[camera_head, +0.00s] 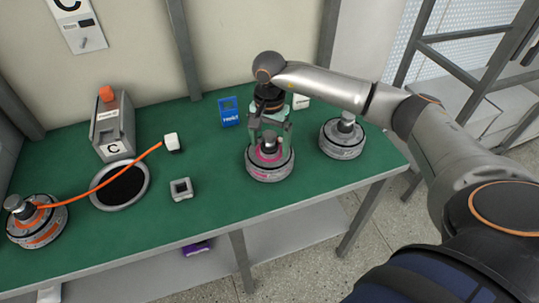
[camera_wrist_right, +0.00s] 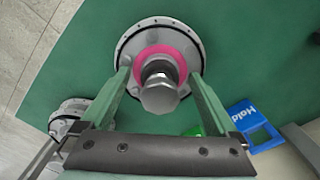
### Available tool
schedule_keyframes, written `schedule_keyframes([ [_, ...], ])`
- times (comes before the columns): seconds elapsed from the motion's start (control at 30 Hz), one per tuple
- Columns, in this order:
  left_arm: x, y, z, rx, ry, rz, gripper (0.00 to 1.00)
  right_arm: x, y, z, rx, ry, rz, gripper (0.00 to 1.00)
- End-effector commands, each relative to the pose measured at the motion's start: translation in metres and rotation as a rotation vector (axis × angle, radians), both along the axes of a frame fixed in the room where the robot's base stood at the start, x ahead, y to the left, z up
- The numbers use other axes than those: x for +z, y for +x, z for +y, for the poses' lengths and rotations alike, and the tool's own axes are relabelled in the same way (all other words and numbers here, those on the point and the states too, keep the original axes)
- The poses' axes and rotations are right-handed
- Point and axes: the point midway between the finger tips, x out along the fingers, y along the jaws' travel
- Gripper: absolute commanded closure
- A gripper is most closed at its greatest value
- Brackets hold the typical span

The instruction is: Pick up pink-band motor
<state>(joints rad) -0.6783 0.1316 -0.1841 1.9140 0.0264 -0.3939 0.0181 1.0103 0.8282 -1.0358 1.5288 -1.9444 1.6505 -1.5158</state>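The pink-band motor (camera_head: 270,173) stands upright on the green table, a grey round hub with a pink ring and a metal shaft on top. It also shows in the right wrist view (camera_wrist_right: 185,38). My right gripper (camera_head: 269,143) points down over this motor. Its two green fingers stand on either side of the shaft, with a gap to the shaft on both sides in the right wrist view (camera_wrist_right: 160,88). It is open and holds nothing. Whether the fingertips touch the hub's top is hard to tell. My left gripper is not in view.
A grey motor (camera_head: 343,140) stands close right of the pink-band one. A blue "Hold" card (camera_head: 229,112) is behind. At left are an orange-band motor (camera_head: 38,229) with an orange cable, a black round pad (camera_head: 120,188), and a grey C box (camera_head: 112,128). A small square block (camera_head: 181,190) lies mid-table.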

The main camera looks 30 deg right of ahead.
Motion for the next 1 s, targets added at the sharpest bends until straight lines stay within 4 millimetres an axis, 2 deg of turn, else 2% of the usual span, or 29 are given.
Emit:
schedule_keyframes([
  [0.07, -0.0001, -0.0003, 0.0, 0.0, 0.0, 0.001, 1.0, 0.0002, -0.0001, 0.0001, 0.0, 0.0, 0.0, 0.13],
  [0.83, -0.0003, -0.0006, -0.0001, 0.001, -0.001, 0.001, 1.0, 0.0007, 0.0001, -0.0001, -0.001, 0.0, 0.0, 1.0],
  [1.0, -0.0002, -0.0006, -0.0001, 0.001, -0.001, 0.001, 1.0, 0.0008, 0.0001, -0.0001, -0.001, 0.0, 0.0, 1.0],
])
